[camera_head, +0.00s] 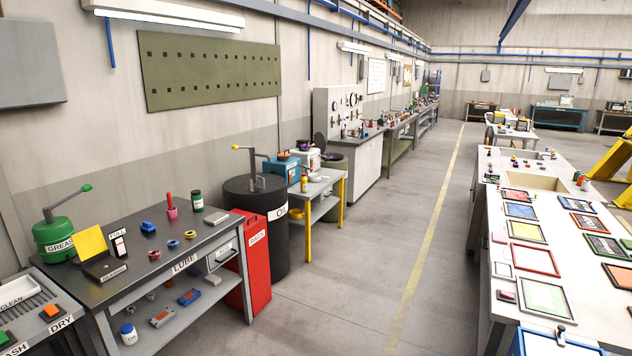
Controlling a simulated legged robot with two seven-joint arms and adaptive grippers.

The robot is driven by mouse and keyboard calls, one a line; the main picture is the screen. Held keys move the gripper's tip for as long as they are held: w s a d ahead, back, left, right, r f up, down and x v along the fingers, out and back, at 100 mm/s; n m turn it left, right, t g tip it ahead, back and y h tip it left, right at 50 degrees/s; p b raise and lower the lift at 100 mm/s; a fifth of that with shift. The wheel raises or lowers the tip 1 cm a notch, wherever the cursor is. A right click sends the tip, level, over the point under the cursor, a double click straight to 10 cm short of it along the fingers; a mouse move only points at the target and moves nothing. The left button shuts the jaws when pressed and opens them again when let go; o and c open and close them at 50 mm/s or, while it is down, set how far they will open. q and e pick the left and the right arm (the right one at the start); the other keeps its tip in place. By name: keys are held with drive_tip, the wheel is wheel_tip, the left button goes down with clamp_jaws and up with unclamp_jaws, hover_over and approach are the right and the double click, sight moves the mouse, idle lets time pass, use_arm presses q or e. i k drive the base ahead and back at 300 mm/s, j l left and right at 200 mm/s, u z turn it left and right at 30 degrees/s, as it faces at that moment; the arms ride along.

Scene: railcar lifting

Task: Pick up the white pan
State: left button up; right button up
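Neither of my grippers shows in the head view. A small pale, shallow dish (317,179) lies on the top of a small grey table (327,189) with yellow legs, a little left of the picture's middle. It may be the white pan, but it is too small to tell. A yellow bottle (304,183) stands close to it on the same table, and a blue box-like device (283,168) is behind and to the left. Nothing of mine touches the dish.
A black drum (258,215) and a red cabinet (250,262) stand left of the small table. A dark LUBE bench (190,250) is at the near left. A long white table (560,305) with framed panels fills the right. The grey floor (370,260) between is clear.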

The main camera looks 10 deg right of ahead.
sight(319, 178)
drive_tip(key=i+l+z, duration=0.2)
drive_tip(key=i, duration=0.45)
drive_tip(key=i+l+z, duration=0.1)
drive_tip(key=i+z, duration=0.15)
drive_tip(key=i, duration=0.3)
drive_tip(key=i+z, duration=0.25)
drive_tip(key=i, duration=0.35)
drive_tip(key=i+j+z, duration=0.1)
drive_tip(key=i+z, duration=0.15)
drive_tip(key=i, duration=0.3)
drive_tip(key=i+j+z, duration=0.25)
drive_tip(key=i, duration=0.3)
drive_tip(key=i+j+z, duration=0.1)
drive_tip(key=i, duration=3.15)
drive_tip(key=i+l+u, duration=0.1)
drive_tip(key=i, duration=1)
drive_tip(key=i+u, duration=0.85)
drive_tip(key=i+l+u, duration=0.25)
drive_tip(key=u, duration=0.15)
drive_tip(key=i+l+u, duration=0.4)
